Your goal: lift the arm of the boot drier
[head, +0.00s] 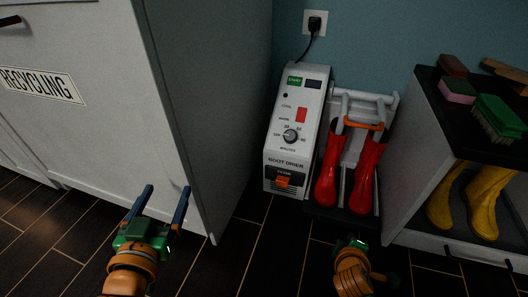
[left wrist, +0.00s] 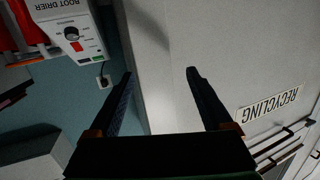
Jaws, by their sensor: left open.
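The boot drier (head: 296,125) is a white upright unit with a dial and a red switch, standing on the floor by the teal wall. On its right side are pale tubes and a bar with an orange grip (head: 364,125). Two red boots (head: 328,172) are on that side, toes down. The drier shows upside down at the top left of the left wrist view (left wrist: 97,38). My left gripper (head: 167,189) is open and empty before the recycling cabinet, left of the drier and apart from it. My right gripper (head: 352,246) is low in front of the boots; its fingers cannot be made out.
The white recycling cabinet (head: 90,100) stands close on the left. A dark-topped bench (head: 430,110) on the right bears brushes (head: 495,120), with yellow boots (head: 482,200) beneath. A plug sits in a wall socket (head: 315,22). Dark floor tiles (head: 265,250) are clear in front.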

